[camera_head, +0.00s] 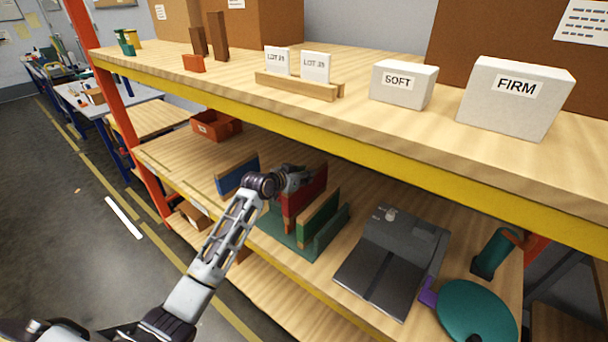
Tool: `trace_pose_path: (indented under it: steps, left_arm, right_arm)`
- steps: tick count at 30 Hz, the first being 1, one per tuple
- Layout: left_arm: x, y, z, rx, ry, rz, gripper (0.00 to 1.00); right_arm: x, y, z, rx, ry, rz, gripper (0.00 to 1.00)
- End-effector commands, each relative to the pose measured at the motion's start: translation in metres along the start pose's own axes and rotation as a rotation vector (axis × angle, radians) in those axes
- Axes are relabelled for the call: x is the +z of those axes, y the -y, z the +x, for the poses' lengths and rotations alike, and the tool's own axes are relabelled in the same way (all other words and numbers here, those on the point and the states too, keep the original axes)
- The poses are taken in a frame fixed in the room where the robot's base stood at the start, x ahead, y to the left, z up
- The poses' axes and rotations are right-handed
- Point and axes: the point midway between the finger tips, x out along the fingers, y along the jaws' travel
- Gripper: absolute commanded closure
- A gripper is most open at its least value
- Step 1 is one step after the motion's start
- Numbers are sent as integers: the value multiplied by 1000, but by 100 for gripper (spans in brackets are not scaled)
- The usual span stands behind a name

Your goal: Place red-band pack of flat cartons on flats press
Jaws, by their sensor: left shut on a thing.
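The red-band pack (308,197) stands upright on edge in a green rack (283,236) on the middle shelf, between a blue-band pack (237,174) and a green-band pack (318,221). My left gripper (296,180) is at the upper left end of the red-band pack and shut on it. The fingertips are partly hidden by the wrist and pack. A dark grey flat device (385,262), which looks like the flats press, lies to the right of the rack with its flat plate bare. My right gripper is out of view.
The upper shelf's yellow beam (330,143) runs above the packs. A teal disc (476,310) and a dark green cylinder (493,254) stand right of the grey device. An orange bin (215,127) sits further left. White SOFT (403,84) and FIRM (514,100) blocks stand above.

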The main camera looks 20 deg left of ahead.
Motion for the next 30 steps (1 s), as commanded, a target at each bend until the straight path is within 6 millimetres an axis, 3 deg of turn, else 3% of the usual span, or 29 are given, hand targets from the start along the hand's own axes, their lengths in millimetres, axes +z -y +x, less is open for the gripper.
trace_pose_path:
  steps: [6, 7, 12, 23, 30]
  left_arm:
    - [1, 0, 1, 0, -2, 0, 100]
    - [2, 0, 1, 0, 0, 0, 72]
    - [2, 0, 1, 0, 0, 0, 52]
    - [1, 0, 0, 0, -1, 0, 52]
    - [-12, 0, -5, 0, -2, 0, 52]
  right_arm:
    - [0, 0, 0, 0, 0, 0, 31]
    - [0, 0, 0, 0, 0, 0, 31]
    - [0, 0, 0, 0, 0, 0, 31]
    - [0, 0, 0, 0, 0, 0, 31]
    - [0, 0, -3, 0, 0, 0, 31]
